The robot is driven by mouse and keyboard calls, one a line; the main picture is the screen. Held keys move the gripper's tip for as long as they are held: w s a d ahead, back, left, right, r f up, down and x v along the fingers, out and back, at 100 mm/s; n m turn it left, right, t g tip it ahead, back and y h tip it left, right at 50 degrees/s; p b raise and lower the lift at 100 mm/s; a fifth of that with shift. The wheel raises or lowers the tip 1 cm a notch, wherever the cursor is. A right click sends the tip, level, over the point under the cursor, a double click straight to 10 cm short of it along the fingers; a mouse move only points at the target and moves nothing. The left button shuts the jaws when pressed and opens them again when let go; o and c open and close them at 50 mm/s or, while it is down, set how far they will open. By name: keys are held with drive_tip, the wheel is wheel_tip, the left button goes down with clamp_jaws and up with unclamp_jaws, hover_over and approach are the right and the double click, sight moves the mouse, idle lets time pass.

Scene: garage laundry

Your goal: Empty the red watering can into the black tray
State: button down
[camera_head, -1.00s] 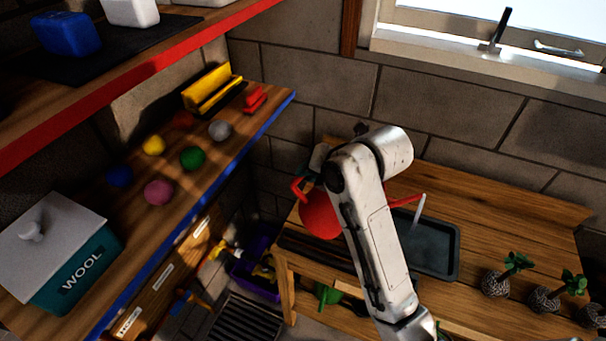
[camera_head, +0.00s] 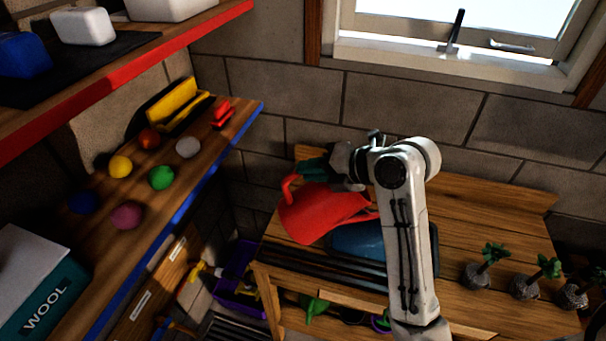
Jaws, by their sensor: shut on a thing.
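The red watering can (camera_head: 308,214) is tilted over the potting bench, left of my arm. Its spout end points right, over the black tray (camera_head: 384,259). My gripper (camera_head: 312,169) is at the top of the can, by its handle, and is shut on it; the exact finger contact is hard to make out. The tray lies on the bench, partly hidden by the can and my arm. A bluish surface shows inside it. I cannot see the inside of the can.
Several potted seedlings (camera_head: 478,276) stand right of my arm on the bench. Dark slats lie along its front. A shelf (camera_head: 190,185) with coloured balls and a WOOL box (camera_head: 42,312) is at the left. The block wall and window are behind.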

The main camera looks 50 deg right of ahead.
drive_tip(key=shift+s+d+r+t+b, duration=0.3)
drive_tip(key=shift+s+d+t+b, duration=0.1)
drive_tip(key=shift+s+d, duration=0.25)
drive_tip(key=shift+m+t+y, duration=0.5)
drive_tip(key=shift+t+y, duration=0.2)
drive_tip(key=shift+s+d+r, duration=1.45)
drive_tip(key=shift+d+r, duration=0.05)
drive_tip(key=shift+r, duration=0.05)
drive_tip(key=shift+d+f, duration=0.1)
drive_tip(key=shift+d, duration=0.05)
